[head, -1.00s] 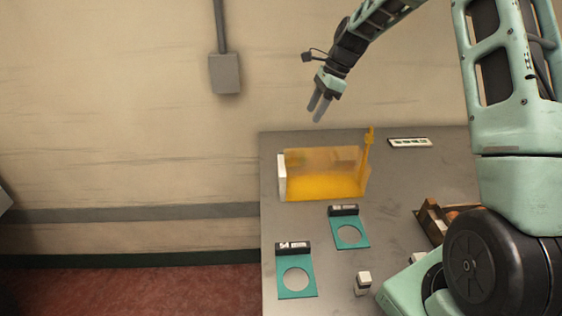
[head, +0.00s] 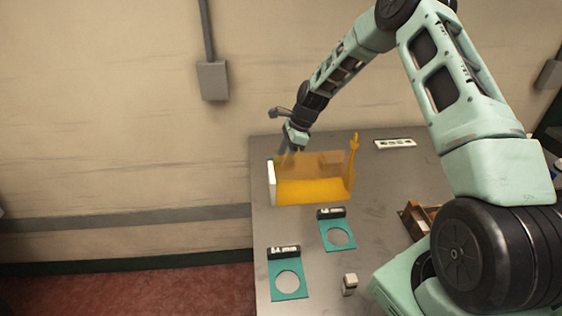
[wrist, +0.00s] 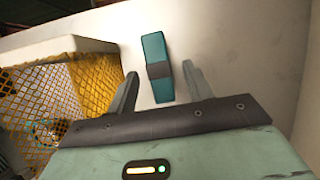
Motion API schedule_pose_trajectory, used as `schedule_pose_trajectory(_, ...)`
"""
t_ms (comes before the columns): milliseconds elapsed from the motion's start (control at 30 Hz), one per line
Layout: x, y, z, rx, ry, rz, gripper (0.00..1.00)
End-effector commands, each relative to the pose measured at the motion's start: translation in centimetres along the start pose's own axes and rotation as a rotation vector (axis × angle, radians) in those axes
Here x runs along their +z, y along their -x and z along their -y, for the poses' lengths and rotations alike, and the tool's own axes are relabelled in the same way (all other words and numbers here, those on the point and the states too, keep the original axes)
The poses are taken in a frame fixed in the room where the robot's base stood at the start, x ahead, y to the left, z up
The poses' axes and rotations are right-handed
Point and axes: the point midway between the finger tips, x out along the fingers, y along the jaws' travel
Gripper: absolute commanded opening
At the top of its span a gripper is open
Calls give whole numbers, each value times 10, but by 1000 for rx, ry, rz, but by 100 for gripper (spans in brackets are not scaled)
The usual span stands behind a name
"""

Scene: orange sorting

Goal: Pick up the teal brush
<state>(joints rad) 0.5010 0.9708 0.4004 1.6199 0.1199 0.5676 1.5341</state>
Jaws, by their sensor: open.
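The teal brush (wrist: 155,50), a flat teal bar with a dark grey band across its middle, lies on a pale surface in the wrist view. My gripper (wrist: 160,70) is open, with one finger on each side of the brush's near part in the picture. I cannot tell how far above it the fingertips are. In the head view my gripper (head: 287,157) is low at the far left of the table, behind the translucent orange-yellow bin (head: 312,192). The brush is hidden there.
The bin's yellow mesh wall (wrist: 92,85) and white end panel (wrist: 50,48) are close on the left in the wrist view. On the table (head: 385,185) are two teal plates with round holes (head: 287,292) (head: 323,232), a small pale block (head: 349,284) and a brown box (head: 411,217).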

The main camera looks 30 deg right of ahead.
Motion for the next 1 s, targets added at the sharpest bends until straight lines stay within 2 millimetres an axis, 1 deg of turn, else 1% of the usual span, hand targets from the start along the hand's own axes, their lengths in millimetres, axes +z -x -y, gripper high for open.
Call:
schedule_pose_trajectory(100,2,-14,-1,2,-1,1,51)
schedule_pose_trajectory(200,1,-24,-1,1,-1,1,51)
schedule_pose_trajectory(300,1,-28,-1,-1,0,0,51)
schedule_pose_trajectory(467,0,-28,-1,-1,0,0,51)
schedule_pose_trajectory(500,0,-28,-1,-1,0,0,48)
schedule_pose_trajectory(567,0,-28,-1,-1,0,0,31)
schedule_pose_trajectory(600,0,-28,-1,-1,0,0,20)
schedule_pose_trajectory(667,0,-28,-1,-1,0,0,4)
schedule_pose_trajectory(700,0,-28,-1,-1,-1,0,2)
schedule_pose_trajectory(1000,1,-25,0,-2,0,0,2)
